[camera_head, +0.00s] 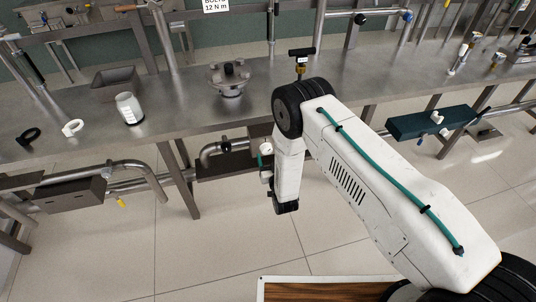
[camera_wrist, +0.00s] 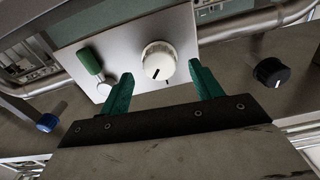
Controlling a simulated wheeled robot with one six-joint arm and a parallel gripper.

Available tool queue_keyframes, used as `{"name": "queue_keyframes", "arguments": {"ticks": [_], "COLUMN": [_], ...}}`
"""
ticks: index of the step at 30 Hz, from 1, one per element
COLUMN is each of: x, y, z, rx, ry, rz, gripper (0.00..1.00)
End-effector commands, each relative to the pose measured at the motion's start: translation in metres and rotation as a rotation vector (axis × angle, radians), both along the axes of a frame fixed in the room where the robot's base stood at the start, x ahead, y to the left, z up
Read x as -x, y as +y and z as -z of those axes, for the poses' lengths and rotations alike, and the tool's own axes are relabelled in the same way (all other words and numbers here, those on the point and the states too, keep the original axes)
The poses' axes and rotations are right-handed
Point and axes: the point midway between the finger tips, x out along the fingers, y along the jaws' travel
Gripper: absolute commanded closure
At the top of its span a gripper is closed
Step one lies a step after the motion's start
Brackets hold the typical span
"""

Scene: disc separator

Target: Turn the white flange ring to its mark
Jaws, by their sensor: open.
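The white flange ring (camera_wrist: 158,58), a round knob-like piece with a short dark line near its lower rim, sits on a pale panel (camera_wrist: 75,60) in the wrist view. Another small dark mark shows on the panel just below and right of the ring. My gripper (camera_wrist: 158,82) is open, its two green fingers wide apart. The ring appears between and beyond the fingertips; no contact shows. In the head view a small white piece (camera_head: 266,148) under the bench, beside my arm, looks like the same ring. My fingers cannot be made out there.
A green handle (camera_wrist: 90,61) stands on the panel left of the ring. A black knob (camera_wrist: 272,72) is to the right and a blue knob (camera_wrist: 47,123) to the left. A pipe (camera_wrist: 240,25) runs behind. The metal bench (camera_head: 180,100) overhangs this area.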

Motion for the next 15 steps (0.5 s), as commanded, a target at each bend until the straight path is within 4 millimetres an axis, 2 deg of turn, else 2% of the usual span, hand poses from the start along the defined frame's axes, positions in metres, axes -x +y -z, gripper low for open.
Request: {"name": "queue_keyframes", "arguments": {"ticks": [6,15], "x": [-0.021,-0.023], "y": [0.006,0.007], "z": [0.000,0.000], "rx": [0.001,0.002], "ry": [0.000,0.002], "rz": [0.000,0.000], "gripper": [0.36,0.36]}}
